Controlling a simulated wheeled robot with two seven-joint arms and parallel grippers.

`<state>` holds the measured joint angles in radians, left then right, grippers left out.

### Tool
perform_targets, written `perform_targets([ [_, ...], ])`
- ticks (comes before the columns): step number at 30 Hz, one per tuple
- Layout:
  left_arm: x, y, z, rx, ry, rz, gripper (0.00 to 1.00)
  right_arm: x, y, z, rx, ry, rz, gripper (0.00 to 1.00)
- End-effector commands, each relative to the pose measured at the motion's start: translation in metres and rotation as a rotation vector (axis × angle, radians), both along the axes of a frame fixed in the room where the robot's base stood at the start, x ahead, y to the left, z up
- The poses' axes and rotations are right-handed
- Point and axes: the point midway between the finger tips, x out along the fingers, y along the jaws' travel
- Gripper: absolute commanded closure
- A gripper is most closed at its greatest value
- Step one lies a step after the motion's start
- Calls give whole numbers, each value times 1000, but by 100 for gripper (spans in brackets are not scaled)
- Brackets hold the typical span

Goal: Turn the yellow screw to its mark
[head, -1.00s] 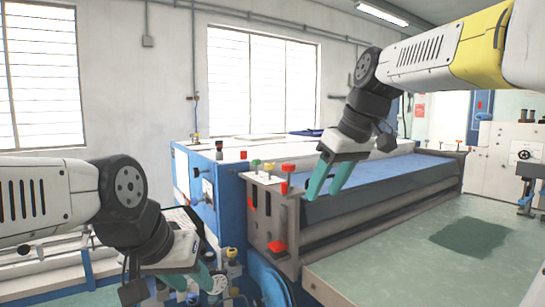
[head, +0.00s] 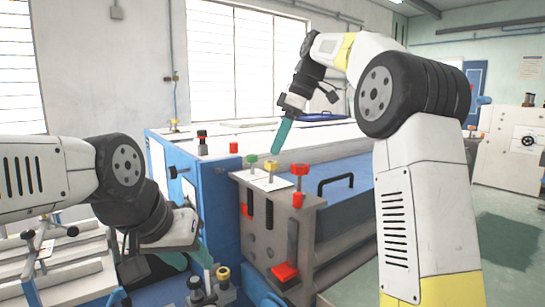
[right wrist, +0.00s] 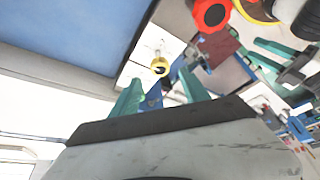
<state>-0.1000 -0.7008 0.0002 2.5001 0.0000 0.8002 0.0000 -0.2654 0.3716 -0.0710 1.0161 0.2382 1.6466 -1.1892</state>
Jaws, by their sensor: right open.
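The yellow screw (head: 271,166) stands on a pale plate (head: 262,182) on top of the machine's end bracket, between a green screw (head: 251,161) and a red one (head: 299,170). My right gripper (head: 281,137) points down behind and above the yellow screw, apart from it. In the right wrist view, its teal fingers (right wrist: 160,92) are spread and empty, and a yellow knob with a dark centre (right wrist: 160,67), apparently the screw, shows beyond the gap between them. The mark is too small to make out. My left gripper (head: 188,258) is low at the left, its fingers apart, holding nothing visible.
A black handle (head: 336,183) sits on the blue cover right of the screws. A red block (head: 285,272) juts from the bracket's front. Red and black knobs (head: 202,143) stand on the blue housing. Other knobs (head: 223,277) lie near my left gripper.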

Motion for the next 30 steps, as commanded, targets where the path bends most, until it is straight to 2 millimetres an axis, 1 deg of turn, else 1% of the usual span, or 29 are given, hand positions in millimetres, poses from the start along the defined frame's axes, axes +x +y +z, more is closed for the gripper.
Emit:
perform_targets([
  [1, 0, 0, 0, 0, 0, 0, 64, 0, 4, -9, -1, 3, 1, 47],
  [3, 0, 0, 0, 0, 0, 0, 64, 0, 7, -19, -1, 2, 0, 47],
  [6, 0, 0, 0, 0, 0, 0, 64, 1, 12, -31, -1, 2, 1, 47],
  [9, 0, 0, 0, 0, 0, 0, 64, 2, 16, -39, -1, 0, 0, 47],
  [13, 0, 0, 0, 0, 0, 0, 64, 3, 17, -42, 0, -1, -2, 47],
  [19, 0, 0, 0, 0, 0, 0, 64, 3, 17, -43, 0, -1, -2, 47],
  [20, 0, 0, 0, 0, 0, 0, 64, 3, 17, -43, 0, -1, -3, 50],
  [21, 0, 0, 0, 0, 0, 0, 64, 3, 17, -43, 0, -1, -3, 58],
  [23, 0, 0, 0, 0, 1, 0, 64, 3, 17, -43, 0, -1, -3, 70],
  [27, 0, 0, 0, 0, 1, 0, 64, 3, 17, -42, 0, -1, -3, 98],
  [28, 0, 0, 0, 0, 1, 0, 64, 3, 17, -42, 0, -1, -3, 100],
  [30, 0, 0, 0, 0, 1, 0, 64, 3, 17, -42, 0, -1, -3, 100],
])
